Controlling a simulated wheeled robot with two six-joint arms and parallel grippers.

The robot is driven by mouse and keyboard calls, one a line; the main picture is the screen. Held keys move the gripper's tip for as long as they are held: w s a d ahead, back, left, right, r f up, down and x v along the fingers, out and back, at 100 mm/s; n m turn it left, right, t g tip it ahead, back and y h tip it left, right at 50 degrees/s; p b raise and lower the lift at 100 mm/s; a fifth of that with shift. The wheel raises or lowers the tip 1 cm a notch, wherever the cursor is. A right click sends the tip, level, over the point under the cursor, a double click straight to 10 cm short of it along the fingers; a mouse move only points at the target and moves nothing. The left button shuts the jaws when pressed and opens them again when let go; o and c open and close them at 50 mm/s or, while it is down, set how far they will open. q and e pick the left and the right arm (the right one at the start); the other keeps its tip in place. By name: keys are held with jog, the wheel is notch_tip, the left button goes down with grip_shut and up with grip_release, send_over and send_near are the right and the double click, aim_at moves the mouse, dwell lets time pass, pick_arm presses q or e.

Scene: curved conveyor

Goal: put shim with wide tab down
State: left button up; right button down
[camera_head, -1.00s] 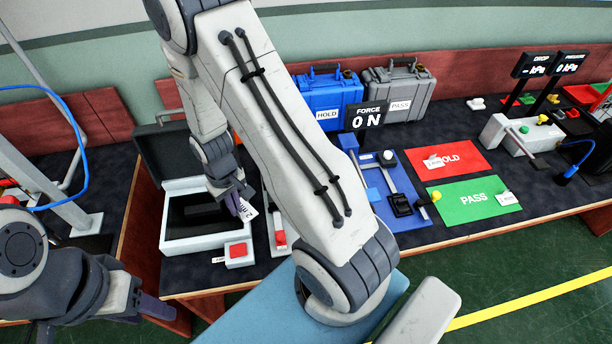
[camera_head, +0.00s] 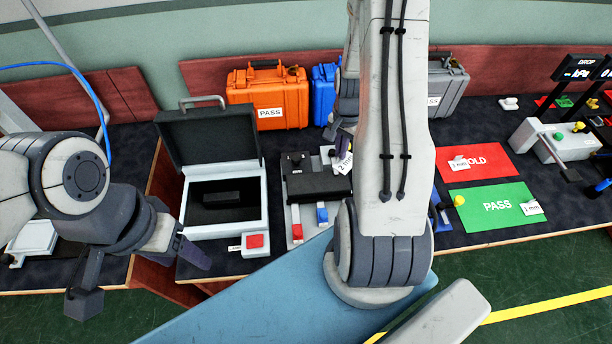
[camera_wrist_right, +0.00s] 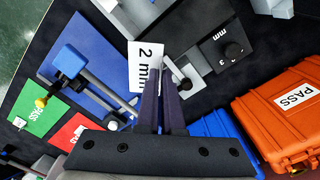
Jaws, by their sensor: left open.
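A white shim tag marked 2 mm (camera_wrist_right: 143,62) is at the fingertips of my right gripper (camera_wrist_right: 160,88) in the wrist view. The fingers look closed on its edge, and it hangs in the air. In the head view the tag (camera_head: 345,164) shows beside my right forearm, which hides part of the area behind it. My left gripper (camera_head: 140,276) is open and empty at the lower left, in front of the table edge. Other shims lie on the red HOLD mat (camera_head: 488,153) and the green PASS mat (camera_head: 482,193).
An open grey case (camera_head: 256,215) stands left, with a red button (camera_head: 256,241) in front. A dark gauge device (camera_head: 318,186) lies beside it. Orange (camera_head: 290,95), blue and grey cases line the back. A blue fixture (camera_wrist_right: 95,50) sits near the mats.

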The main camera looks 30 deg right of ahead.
jog(key=w+a+f+p, duration=0.1)
jog(key=w+a+f, duration=0.1)
jog(key=a, duration=0.1)
jog(key=w+a+f+p, duration=0.1)
jog(key=a+f, duration=0.1)
jog(key=w+a+f+p, duration=0.1)
jog(key=w+a+f, duration=0.1)
jog(key=a, duration=0.1)
jog(key=shift+w+a, duration=0.3)
notch_tip(320, 180, down, 4)
jog(key=shift+r+p, duration=0.15)
jog(key=shift+p, duration=0.75)
jog(key=shift+f, duration=0.2)
jog(key=shift+f, duration=0.2)
jog(key=c, duration=1.1)
grip_release()
jog(key=shift+o, duration=0.2)
jog(key=shift+w+r, duration=0.1)
